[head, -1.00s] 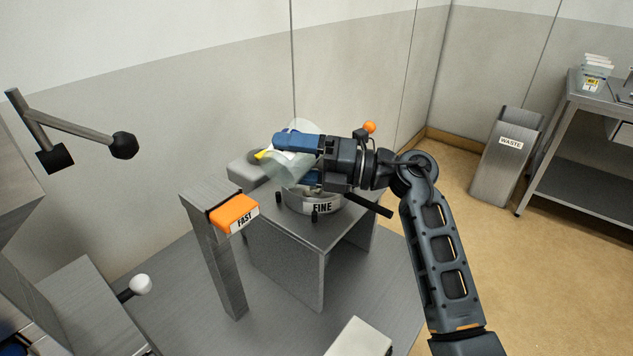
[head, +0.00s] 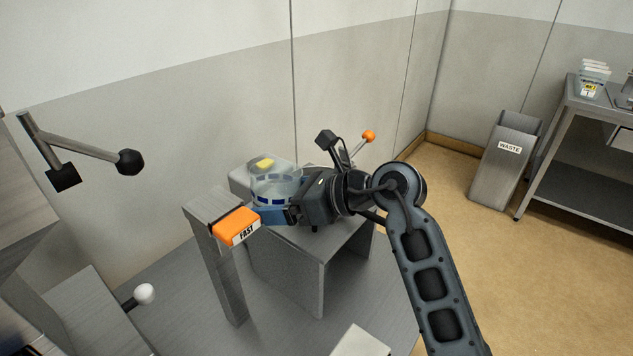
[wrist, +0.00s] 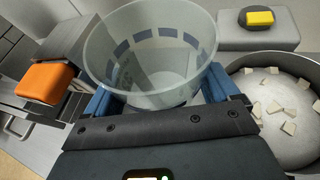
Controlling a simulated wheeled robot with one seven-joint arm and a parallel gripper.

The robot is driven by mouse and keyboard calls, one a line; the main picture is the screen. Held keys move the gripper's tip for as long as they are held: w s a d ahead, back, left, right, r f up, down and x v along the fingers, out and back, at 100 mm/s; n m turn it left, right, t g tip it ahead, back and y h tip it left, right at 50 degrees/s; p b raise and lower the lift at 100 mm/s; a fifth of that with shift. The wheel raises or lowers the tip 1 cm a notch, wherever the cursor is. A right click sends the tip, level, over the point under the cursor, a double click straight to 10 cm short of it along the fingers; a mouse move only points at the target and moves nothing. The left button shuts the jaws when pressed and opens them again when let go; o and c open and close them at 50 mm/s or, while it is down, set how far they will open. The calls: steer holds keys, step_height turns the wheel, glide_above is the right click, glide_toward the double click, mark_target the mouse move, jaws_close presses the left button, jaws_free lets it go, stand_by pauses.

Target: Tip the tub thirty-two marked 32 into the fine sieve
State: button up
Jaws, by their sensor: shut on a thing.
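My gripper (head: 290,213) is shut on a clear tub (head: 277,187) with a band of blue marks. It holds the tub roughly upright over the bench. In the wrist view, the tub (wrist: 150,50) stands between my two blue fingers (wrist: 155,95) and looks empty inside. No number 32 is readable on it. The fine sieve (wrist: 302,145) is a round pan at the right of the wrist view, beside my gripper and apart from the tub. Several pale chunks lie in it. In the head view the sieve and its FINE label are hidden behind my gripper.
An orange FAST block (head: 237,226) tops a metal post close left of the tub. A grey block with a yellow-topped knob (wrist: 260,18) stands behind.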

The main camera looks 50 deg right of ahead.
mark_target(273, 174)
steer(key=shift+n+h, duration=0.4)
steer(key=shift+n, duration=0.2)
steer(key=shift+a+r, duration=0.2)
steer(key=shift+r, duration=2)
steer(key=shift+a+r, duration=0.15)
steer(key=shift+r, duration=2.05)
